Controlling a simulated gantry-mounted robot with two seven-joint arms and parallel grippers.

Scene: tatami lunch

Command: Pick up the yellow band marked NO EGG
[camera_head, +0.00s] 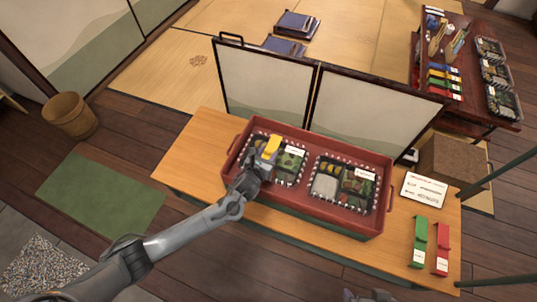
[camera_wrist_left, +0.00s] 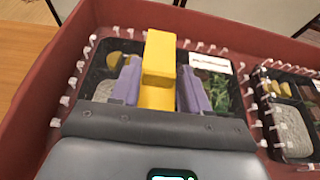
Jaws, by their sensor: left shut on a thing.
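The yellow band (camera_head: 272,146) is held in my left gripper (camera_head: 266,158), over the left lunch box (camera_head: 293,178) in the red tray (camera_head: 383,208). In the left wrist view the yellow band (camera_wrist_left: 158,65) stands between the two purple fingers of the left gripper (camera_wrist_left: 158,88), which are shut on it. No lettering on the band can be read. The fingers hide part of the lunch box beneath. I cannot tell whether the band touches the box.
A second lunch box (camera_head: 326,188) sits to the right in the tray. A green band (camera_head: 420,240), a red band (camera_head: 442,245) and a written card (camera_head: 424,189) lie on the table's right. A folding screen (camera_head: 265,88) stands behind the tray. The table's left end (camera_head: 195,150) is clear.

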